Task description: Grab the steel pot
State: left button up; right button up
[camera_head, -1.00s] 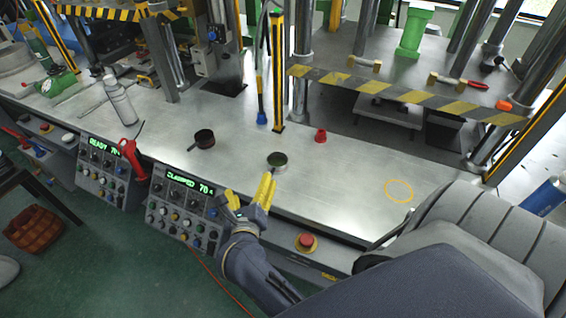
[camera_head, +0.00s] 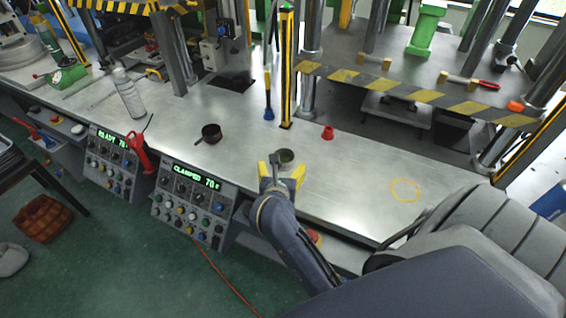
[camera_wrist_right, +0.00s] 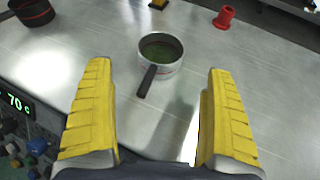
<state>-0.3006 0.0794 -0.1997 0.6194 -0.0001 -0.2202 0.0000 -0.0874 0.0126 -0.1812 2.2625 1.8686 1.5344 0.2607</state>
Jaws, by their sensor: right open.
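The steel pot (camera_head: 285,157) stands upright on the metal bench, with green contents and a dark handle. In the right wrist view the steel pot (camera_wrist_right: 161,52) is ahead of the fingertips, its handle pointing toward my gripper and lying between the two finger lines. My right gripper (camera_head: 281,168) has yellow fingers spread wide, one on each side of the pot's near side in the head view. In the right wrist view the gripper (camera_wrist_right: 158,75) is open and empty, apart from the pot. My left gripper is not in view.
A dark brown pan (camera_head: 211,133) sits on the bench to the left, and a red cone-like piece (camera_head: 328,132) to the right behind. A yellow-black post (camera_head: 286,70) rises behind the pot. Control panels (camera_head: 190,200) line the front edge. Bench around the yellow ring (camera_head: 405,190) is clear.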

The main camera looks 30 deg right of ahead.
aim_at(285, 153)
jog(key=shift+x, duration=4.05)
jog(key=shift+d+r, duration=0.1)
jog(key=shift+r, duration=0.1)
jog(key=shift+c, duration=0.6)
jog(key=c, duration=1.3)
